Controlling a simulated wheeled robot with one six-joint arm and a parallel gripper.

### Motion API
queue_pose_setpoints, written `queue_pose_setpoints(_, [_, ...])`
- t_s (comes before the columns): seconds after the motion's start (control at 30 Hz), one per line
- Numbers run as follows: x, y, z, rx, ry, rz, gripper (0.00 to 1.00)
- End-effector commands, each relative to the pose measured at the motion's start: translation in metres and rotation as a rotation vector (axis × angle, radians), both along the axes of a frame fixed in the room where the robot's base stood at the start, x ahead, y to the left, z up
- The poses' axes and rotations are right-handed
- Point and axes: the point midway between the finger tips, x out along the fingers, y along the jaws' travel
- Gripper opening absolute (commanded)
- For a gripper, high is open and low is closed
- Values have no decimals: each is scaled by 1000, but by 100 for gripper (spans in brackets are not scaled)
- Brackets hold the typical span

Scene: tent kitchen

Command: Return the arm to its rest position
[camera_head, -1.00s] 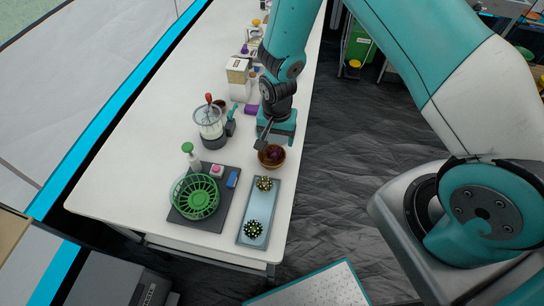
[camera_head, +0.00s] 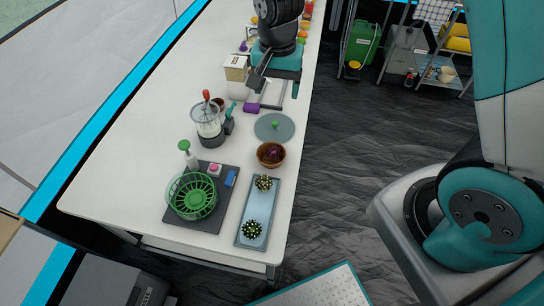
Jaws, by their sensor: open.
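My gripper (camera_head: 258,82) hangs above the far part of the white table (camera_head: 150,110). Its dark fingers point down and left and look open, with nothing seen between them. My teal and dark wrist is above it at the top of the view. A wooden bowl (camera_head: 271,161) holding something dark red stands on the table, nearer than my gripper and apart from it. A round grey lid (camera_head: 283,126) with a green knob lies just behind the bowl.
A blender (camera_head: 209,132), a green basket (camera_head: 178,200) on a dark mat, a soap bottle (camera_head: 189,158) and a tray (camera_head: 245,241) with two spiky plants stand on the near table. A carton (camera_head: 236,68) is left of my gripper. Dark floor lies right, with a green canister (camera_head: 362,42) beyond.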

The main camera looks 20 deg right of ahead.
Motion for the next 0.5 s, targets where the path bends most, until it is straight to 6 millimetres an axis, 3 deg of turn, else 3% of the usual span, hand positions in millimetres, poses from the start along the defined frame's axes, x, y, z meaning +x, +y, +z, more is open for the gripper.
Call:
queue_pose_setpoints(0.17, [0, 0, 13, 0, 0, 0, 74])
queue_pose_setpoints(0.5, [0, 0, 15, 0, 1, 0, 74])
